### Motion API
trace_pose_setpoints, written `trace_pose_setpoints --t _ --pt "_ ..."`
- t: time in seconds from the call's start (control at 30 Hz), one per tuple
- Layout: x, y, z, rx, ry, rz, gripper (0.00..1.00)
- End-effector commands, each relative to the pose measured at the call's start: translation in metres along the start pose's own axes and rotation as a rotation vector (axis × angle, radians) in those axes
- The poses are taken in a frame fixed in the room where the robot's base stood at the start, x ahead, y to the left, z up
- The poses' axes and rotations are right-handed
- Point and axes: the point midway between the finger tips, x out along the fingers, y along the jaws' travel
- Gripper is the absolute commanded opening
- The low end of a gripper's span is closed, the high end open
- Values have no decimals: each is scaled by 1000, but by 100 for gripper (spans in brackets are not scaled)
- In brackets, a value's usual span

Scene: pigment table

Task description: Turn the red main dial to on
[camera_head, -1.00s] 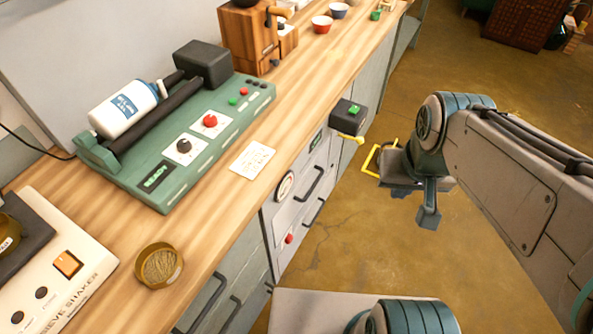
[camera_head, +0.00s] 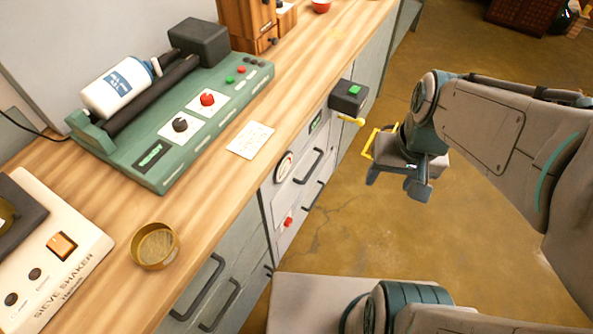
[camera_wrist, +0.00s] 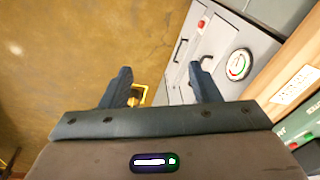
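A red dial (camera_head: 207,99) sits on a white plate on top of the green roller machine (camera_head: 165,165), beside a black dial (camera_head: 180,125) on its own white plate. The pointer setting of the red dial is too small to read. Another red knob (camera_head: 288,222) is on the grey cabinet front below the counter. My gripper (camera_head: 395,182) is out over the floor, to the right of the counter and apart from both red controls. In the wrist view my gripper (camera_wrist: 160,72) has its two fingers wide apart with nothing between them.
A white bottle (camera_head: 117,88) lies on the machine's rollers. A paper card (camera_head: 250,139), a brass sieve (camera_head: 155,246) and a sieve shaker (camera_head: 70,270) are on the counter. A black box with a green button and yellow lever (camera_head: 349,97) juts from the counter's front edge.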

Motion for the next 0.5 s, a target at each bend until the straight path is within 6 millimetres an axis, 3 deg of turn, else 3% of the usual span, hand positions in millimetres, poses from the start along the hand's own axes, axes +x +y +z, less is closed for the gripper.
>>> trace_pose_setpoints --t 0.03,0.1,0.5 --pt "32 0 1 22 -58 -25 56" --pt "59 -2 2 51 -128 -69 56" --pt "206 -18 6 252 -453 -378 56"
